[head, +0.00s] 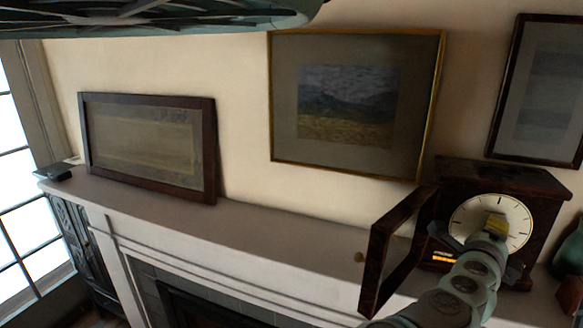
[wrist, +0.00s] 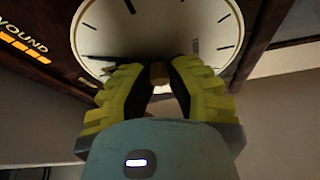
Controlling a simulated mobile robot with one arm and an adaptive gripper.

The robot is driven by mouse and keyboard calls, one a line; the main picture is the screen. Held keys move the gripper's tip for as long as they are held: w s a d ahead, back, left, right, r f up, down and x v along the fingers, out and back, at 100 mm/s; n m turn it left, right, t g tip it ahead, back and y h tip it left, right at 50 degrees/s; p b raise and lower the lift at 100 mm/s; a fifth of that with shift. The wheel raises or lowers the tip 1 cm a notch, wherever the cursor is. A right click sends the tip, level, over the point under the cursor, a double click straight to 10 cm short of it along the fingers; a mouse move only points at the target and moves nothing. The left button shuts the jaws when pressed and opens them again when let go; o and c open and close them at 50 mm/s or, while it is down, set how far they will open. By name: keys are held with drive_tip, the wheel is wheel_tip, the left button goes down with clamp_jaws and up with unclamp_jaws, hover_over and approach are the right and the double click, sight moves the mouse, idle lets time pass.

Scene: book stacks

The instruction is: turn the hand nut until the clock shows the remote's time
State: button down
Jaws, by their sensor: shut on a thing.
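The mantel clock (head: 546,184) stands at the right end of the mantel in the head view, its glazed door (head: 379,246) swung open to the left. The fingers cover much of the dial, and I cannot read the hands. I cannot make out the remote in either view.
The open door stands just left of my arm. An orange-lit panel marked "WOUND" (wrist: 25,42) is beside the dial. A framed landscape (head: 346,105) hangs above the mantel (head: 262,237), and another frame (head: 150,145) leans at left. The mantel's middle is clear.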

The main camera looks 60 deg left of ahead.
drive_tip(key=shift+a+r+m+g+p, duration=0.1)
drive_tip(key=shift+m+g+p, duration=0.2)
drive_tip(key=shift+m+p, duration=0.5)
drive_tip(key=c, duration=0.9)
unclamp_jaws()
drive_tip(key=shift+o, duration=0.2)
drive_tip(key=shift+s, duration=0.1)
drive_tip(key=v, duration=1.2)
